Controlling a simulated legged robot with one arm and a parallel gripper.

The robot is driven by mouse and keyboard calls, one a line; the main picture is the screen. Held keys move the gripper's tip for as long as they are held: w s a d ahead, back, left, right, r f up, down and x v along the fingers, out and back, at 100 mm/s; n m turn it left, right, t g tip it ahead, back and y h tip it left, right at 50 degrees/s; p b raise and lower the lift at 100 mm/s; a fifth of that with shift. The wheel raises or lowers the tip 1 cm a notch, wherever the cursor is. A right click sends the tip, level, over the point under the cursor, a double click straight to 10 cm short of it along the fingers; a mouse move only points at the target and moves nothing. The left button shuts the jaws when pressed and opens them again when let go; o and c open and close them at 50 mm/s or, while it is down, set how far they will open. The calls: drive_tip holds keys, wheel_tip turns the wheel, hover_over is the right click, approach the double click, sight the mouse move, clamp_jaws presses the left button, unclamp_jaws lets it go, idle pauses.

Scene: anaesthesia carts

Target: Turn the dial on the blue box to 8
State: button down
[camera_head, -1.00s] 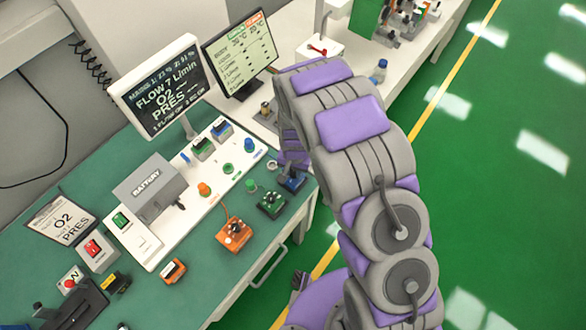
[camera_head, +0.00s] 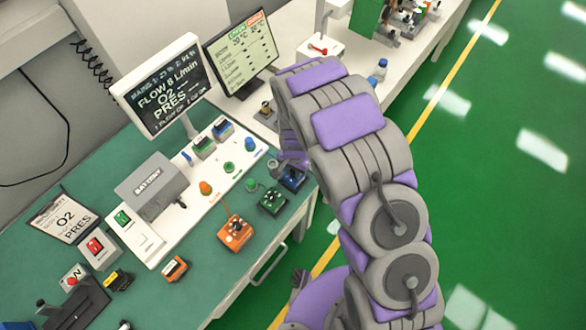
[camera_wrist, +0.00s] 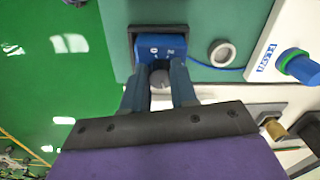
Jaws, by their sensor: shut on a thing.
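The blue box (camera_head: 293,180) sits near the right end of the green bench, partly covered by my arm. In the wrist view the blue box (camera_wrist: 160,46) is seen close up, with small white marks on it. My gripper (camera_wrist: 160,77) has its two fingers on either side of the round grey dial (camera_wrist: 160,80), shut on it. The dial's pointer and scale are hidden or too small to read. The monitor (camera_head: 160,86) behind the bench reads "FLOW 8 L/min", with "O2 PRES" below.
A green box (camera_head: 270,200) and an orange box (camera_head: 235,232), both with knobs, stand to the left of the blue box. A white panel (camera_head: 222,187) with coloured knobs lies behind them. A grey battery unit (camera_head: 152,187) is on the left.

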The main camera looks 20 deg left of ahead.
drive_tip(key=c, duration=0.9)
unclamp_jaws()
drive_tip(key=shift+r, duration=0.15)
drive_tip(key=r, duration=1.7)
drive_tip(key=shift+d, duration=0.25)
drive_tip(key=shift+d, duration=0.1)
